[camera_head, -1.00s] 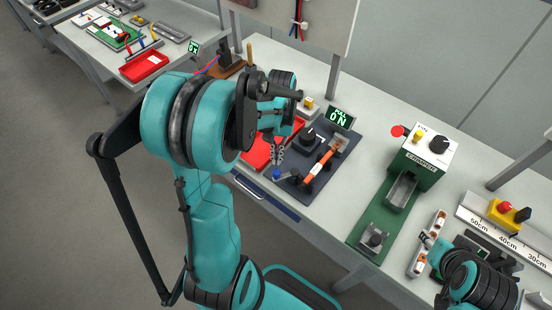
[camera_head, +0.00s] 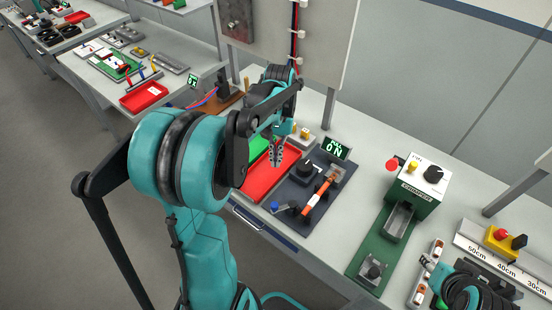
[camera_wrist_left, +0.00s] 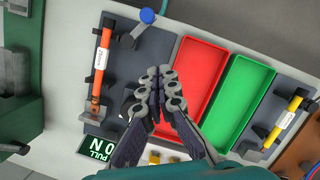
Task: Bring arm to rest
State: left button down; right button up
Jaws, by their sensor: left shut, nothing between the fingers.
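My left arm reaches in from the left over the bench. Its gripper (camera_head: 276,156) hangs above the red tray (camera_head: 262,188), beside the dark fixture. In the left wrist view the gripper (camera_wrist_left: 158,72) has its fingertips together, with nothing between them. My right arm is at the lower right of the head view; its gripper (camera_head: 430,262) is near the white strip with orange-brown parts, and its fingers are too small to read.
The dark fixture (camera_head: 286,212) carries an orange tool (camera_head: 317,202) and a lit display (camera_head: 336,148). A green tray (camera_wrist_left: 240,98) lies beside the red one. A green crimper (camera_head: 424,190) stands to the right. An upright panel (camera_head: 325,40) rises behind.

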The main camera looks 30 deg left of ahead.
pick_arm(q)
jog(key=s+d+f+m+t+b, duration=0.1)
jog(key=s+d+m+t+b, duration=0.1)
jog(key=s+d+t, duration=0.2)
jog(key=s+d+m+t+y+b, duration=0.1)
jog(key=s+d+m+t+b, duration=0.2)
jog(key=d, duration=0.6)
jog(key=s+t, duration=0.1)
jog(key=t, duration=0.1)
jog(key=shift+f+t, duration=0.4)
